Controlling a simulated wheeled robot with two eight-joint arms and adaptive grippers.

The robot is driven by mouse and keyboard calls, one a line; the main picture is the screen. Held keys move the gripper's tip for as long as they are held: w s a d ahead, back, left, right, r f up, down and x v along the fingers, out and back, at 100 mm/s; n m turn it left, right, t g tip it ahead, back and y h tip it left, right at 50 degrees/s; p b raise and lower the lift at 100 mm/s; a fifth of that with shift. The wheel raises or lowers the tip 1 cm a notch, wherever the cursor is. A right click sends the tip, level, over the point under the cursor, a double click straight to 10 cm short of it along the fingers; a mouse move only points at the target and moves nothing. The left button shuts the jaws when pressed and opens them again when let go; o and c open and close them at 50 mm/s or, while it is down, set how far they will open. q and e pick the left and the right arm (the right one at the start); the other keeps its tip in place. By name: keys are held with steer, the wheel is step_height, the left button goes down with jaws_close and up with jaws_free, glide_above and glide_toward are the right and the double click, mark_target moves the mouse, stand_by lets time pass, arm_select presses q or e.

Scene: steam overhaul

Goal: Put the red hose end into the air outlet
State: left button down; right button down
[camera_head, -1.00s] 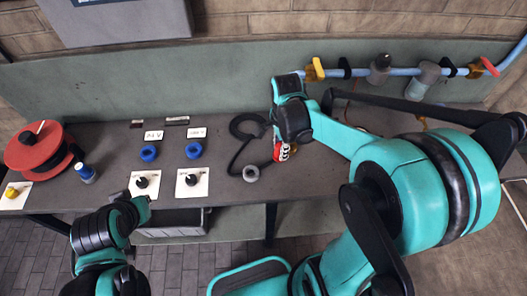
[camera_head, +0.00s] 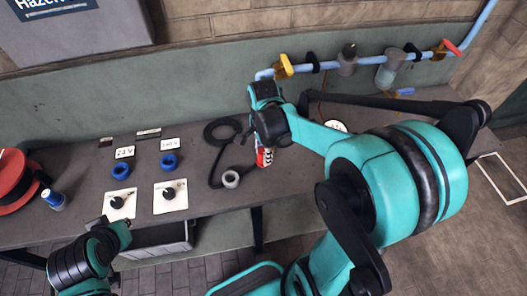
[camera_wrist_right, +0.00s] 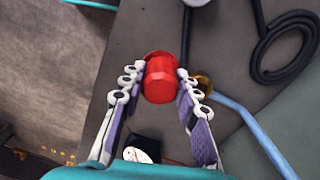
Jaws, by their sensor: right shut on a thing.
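The red hose end (camera_wrist_right: 160,80) is between the fingertips of my right gripper (camera_wrist_right: 161,82) in the right wrist view, and the gripper is shut on it. In the head view that pipe end is hidden behind my right gripper.
The blue wall pipe (camera_head: 318,66) carries a yellow valve handle (camera_head: 284,66) and a red one (camera_head: 452,48).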

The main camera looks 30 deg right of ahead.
steer(key=shift+f, duration=0.55)
steer(key=shift+r, duration=0.1)
steer(key=w+d+b, duration=0.1)
steer(key=w+d, duration=0.5)
steer(key=w, duration=0.3)
steer(key=shift+w, duration=0.15)
steer(key=shift+f+b, duration=2.3)
steer(key=shift+f, duration=0.7)
steer(key=c, duration=1)
jaws_free()
steer(key=shift+c, duration=0.2)
